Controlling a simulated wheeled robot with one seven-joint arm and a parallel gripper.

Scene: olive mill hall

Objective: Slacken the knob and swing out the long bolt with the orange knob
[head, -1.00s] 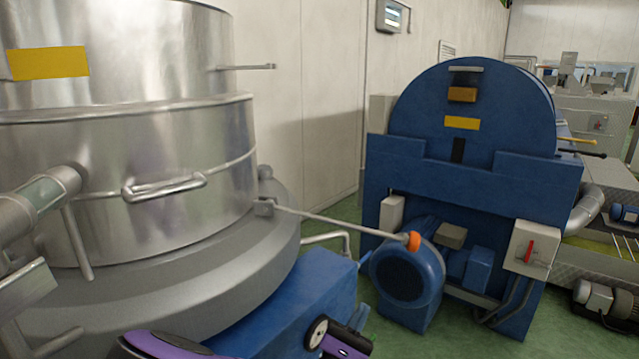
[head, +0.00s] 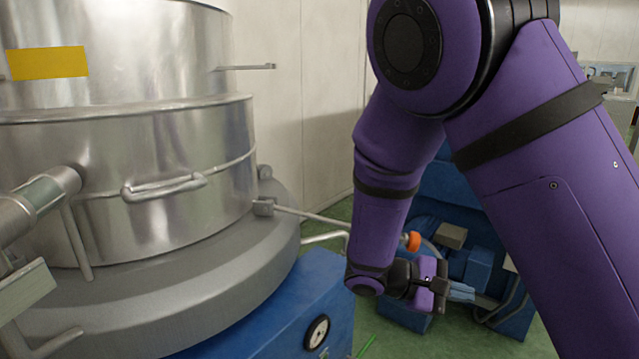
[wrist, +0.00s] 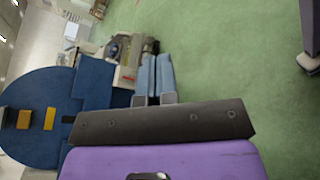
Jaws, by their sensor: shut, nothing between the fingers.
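The long bolt (head: 310,216) is a thin grey rod reaching right from a bracket on the rim of the steel vessel (head: 185,150). Its orange knob (head: 412,241) shows just right of my purple forearm, which hides the rod's end part. My gripper (head: 474,293) is below and right of the knob in the head view, pointing right, apart from it. In the wrist view its two grey-blue fingers (wrist: 155,62) lie side by side, shut and empty. I see neither knob nor bolt in the wrist view.
A blue machine (wrist: 40,120) fills the left of the wrist view; my arm covers much of it in the head view. A blue base (head: 285,310) stands under the vessel.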

